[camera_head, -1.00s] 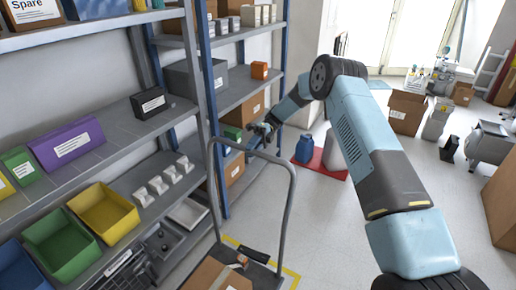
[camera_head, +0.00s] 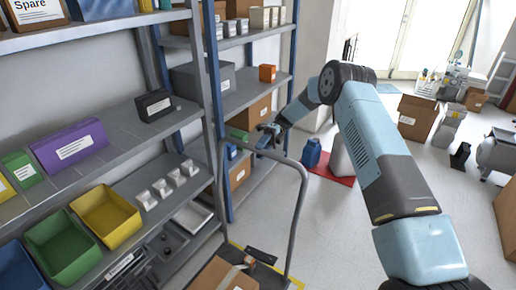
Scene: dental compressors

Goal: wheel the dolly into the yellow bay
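The dolly has a grey tubular handle (camera_head: 300,205) standing upright and a dark platform low in the view, partly cut off by the bottom edge. A taped cardboard box (camera_head: 222,277) rides on it. Yellow floor tape (camera_head: 297,284) shows beside and behind the platform; the rest of the yellow bay is hidden or out of frame, so I cannot tell how the dolly sits in it. My gripper (camera_head: 268,131) is at the handle's top bar, seen small and dark. I cannot tell whether its fingers close around the bar.
Shelving with bins and boxes (camera_head: 105,215) stands close along the left, near the handle. A red mat (camera_head: 331,170) with a blue jug (camera_head: 311,153) lies beyond the dolly. An open carton (camera_head: 417,117) stands farther back. The pale floor right of the dolly is clear.

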